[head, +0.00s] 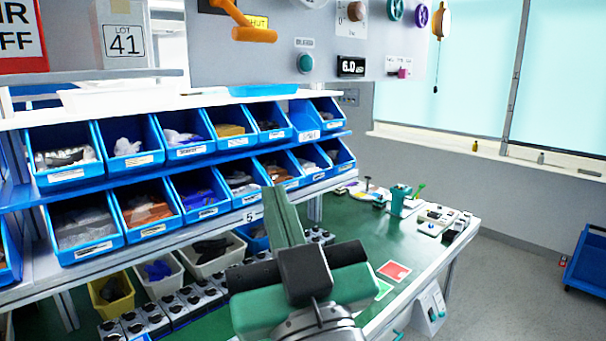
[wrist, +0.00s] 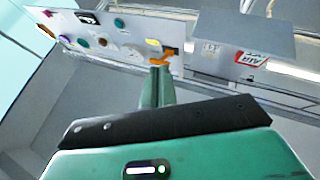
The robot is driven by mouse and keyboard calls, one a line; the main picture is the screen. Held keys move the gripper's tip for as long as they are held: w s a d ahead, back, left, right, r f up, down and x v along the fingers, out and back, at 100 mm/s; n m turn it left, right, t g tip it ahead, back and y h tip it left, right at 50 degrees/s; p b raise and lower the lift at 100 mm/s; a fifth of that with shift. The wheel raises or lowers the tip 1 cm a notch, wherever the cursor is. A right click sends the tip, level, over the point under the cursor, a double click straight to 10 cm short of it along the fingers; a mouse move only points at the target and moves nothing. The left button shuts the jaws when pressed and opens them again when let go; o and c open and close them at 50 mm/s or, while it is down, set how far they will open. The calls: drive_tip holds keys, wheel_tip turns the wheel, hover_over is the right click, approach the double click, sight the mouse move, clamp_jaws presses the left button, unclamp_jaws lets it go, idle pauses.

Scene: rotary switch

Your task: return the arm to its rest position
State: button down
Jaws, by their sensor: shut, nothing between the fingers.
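My gripper (head: 278,192) points up and away from me over the green workbench (head: 350,222). Its two green fingers are together with nothing between them. In the wrist view, the closed fingers (wrist: 158,72) point toward the grey control panel (wrist: 100,35), with their tips overlapping the picture just below the orange lever (wrist: 160,58). In the head view, the panel (head: 290,45) is at the top. It carries the orange lever (head: 254,34), a round knob (head: 355,11), a green button (head: 305,63) and a display (head: 351,66) reading about 6.0. The gripper appears clear of the panel.
Blue bins (head: 135,150) fill two shelf rows on the left, close to the gripper. Grey and yellow bins (head: 112,297) and small black-topped boxes sit below. Bench items (head: 405,203) stand at the right. A blue cart (head: 585,262) is far right. Floor between is open.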

drive_tip(key=s+d+m+t+h, duration=0.2)
drive_tip(key=s+m+h, duration=0.3)
drive_tip(key=s+h, duration=0.5)
wheel_tip(320, 180, up, 31)
drive_tip(key=s+y+p, duration=0.1)
drive_tip(key=y+p, duration=0.1)
drive_tip(key=p, duration=2.9)
drive_tip(key=shift+f+y+p, duration=0.2)
drive_tip(key=shift+y+p, duration=0.1)
